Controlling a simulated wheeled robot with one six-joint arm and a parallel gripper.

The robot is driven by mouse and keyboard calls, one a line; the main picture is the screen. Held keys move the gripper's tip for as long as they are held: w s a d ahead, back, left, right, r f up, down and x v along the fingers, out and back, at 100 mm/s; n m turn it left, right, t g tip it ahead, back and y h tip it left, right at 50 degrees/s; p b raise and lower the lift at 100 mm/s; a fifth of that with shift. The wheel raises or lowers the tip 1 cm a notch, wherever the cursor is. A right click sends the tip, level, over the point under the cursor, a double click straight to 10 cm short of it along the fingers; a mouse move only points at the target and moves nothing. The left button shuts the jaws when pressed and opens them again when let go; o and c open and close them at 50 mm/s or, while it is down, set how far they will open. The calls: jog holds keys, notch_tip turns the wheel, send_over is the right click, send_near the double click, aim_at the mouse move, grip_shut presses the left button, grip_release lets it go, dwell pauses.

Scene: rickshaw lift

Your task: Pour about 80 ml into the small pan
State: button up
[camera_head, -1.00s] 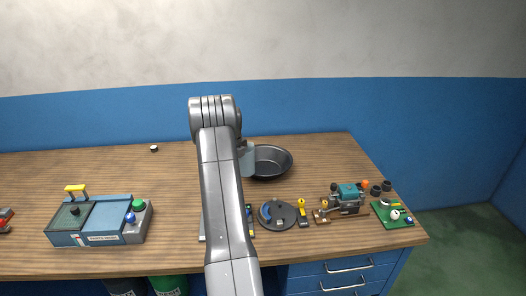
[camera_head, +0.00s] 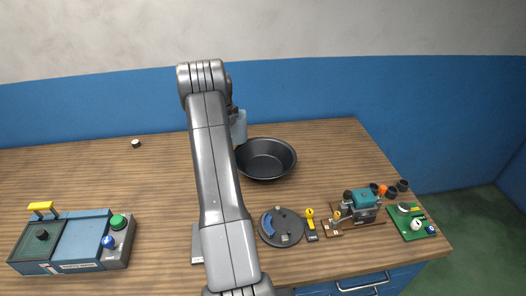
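A dark round pan (camera_head: 268,162) stands on the wooden bench, just right of my arm. A pale blue, see-through container (camera_head: 239,128) shows beside my wrist, above the pan's left rim. It looks roughly upright. My gripper (camera_head: 233,112) is mostly hidden behind my own wrist, at the container's upper left; the container appears to be at its fingers, but the grip itself is hidden. I cannot see the liquid level in the container or any liquid in the pan.
The bench (camera_head: 330,150) is clear behind and right of the pan. In front are a round dark plate (camera_head: 282,228), a yellow-topped tool (camera_head: 311,224), a teal machine (camera_head: 361,203) and a green board (camera_head: 412,222). A blue box with buttons (camera_head: 75,242) stands front left.

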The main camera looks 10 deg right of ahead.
aim_at(237, 139)
jog(key=shift+r, duration=0.15)
jog(key=shift+s+d+r+t+y, duration=0.15)
jog(key=shift+t+y, duration=0.15)
jog(key=shift+y, duration=0.1)
jog(key=shift+s+d+f+t+y+b, duration=0.1)
jog(key=shift+s+d+t+y+b, duration=0.3)
jog(key=shift+t+y, duration=0.95)
jog(key=shift+s+d+f+t+y+b, duration=0.1)
jog(key=shift+s+d+t+y, duration=0.5)
jog(key=shift+t+y, duration=0.8)
jog(key=shift+s+d+f+t+y+b, duration=0.1)
jog(key=shift+s+d+t+y+b, duration=0.3)
jog(key=shift+t+y, duration=0.95)
jog(key=shift+s+d+f+t+y+b, duration=0.3)
jog(key=shift+t+y+b, duration=0.35)
jog(key=shift+b, duration=1.75)
jog(key=shift+s+r, duration=0.1)
jog(key=shift+s+d+f+t+y+b, duration=0.3)
jog(key=shift+s+d+t+y+b, duration=0.3)
jog(key=shift+b, duration=1.65)
jog(key=shift+w+a+b, duration=0.1)
jog(key=shift+b, duration=0.4)
